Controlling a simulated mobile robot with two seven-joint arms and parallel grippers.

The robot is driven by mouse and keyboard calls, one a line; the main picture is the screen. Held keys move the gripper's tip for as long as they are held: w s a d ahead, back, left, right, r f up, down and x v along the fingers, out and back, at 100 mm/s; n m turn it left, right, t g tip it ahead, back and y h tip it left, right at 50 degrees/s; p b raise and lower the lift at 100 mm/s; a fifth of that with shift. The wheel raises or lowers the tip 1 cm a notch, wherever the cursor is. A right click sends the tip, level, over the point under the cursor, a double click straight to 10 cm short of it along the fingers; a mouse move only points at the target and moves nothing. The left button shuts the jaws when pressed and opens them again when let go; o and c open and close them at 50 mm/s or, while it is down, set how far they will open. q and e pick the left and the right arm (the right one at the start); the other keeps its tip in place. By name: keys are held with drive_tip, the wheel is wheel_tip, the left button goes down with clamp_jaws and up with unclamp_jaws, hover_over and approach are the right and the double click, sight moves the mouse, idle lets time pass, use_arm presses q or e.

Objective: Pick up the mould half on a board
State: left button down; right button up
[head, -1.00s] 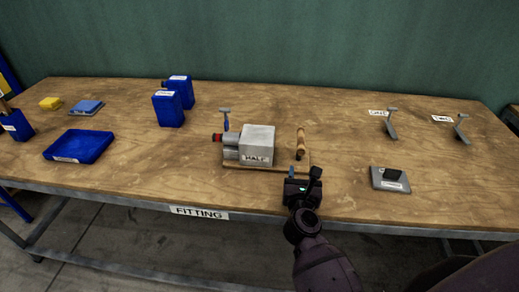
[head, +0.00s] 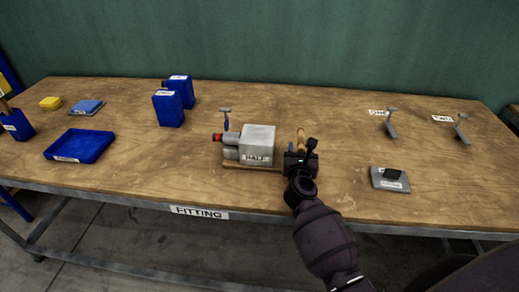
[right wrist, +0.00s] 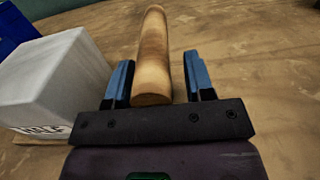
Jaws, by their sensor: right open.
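The mould half is a grey block (head: 257,140) labelled "HALF", on a thin wooden board (head: 238,166) at the middle of the bench. Grey cylinders with a red end are at its left. My right gripper (head: 308,150) is open at the handle. In the right wrist view, the blue fingers (right wrist: 160,80) lie on either side of the wooden handle (right wrist: 153,55), with a gap at each side. The grey block (right wrist: 50,85) is to their left. My left gripper is not in view.
A blue tray (head: 79,146), blue bottles (head: 168,109) and a yellow block (head: 50,103) are on the left of the bench. A grey plate with a black piece (head: 390,179) and two grey stands (head: 391,124) are at the right. Bare wood lies between.

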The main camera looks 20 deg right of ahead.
clamp_jaws()
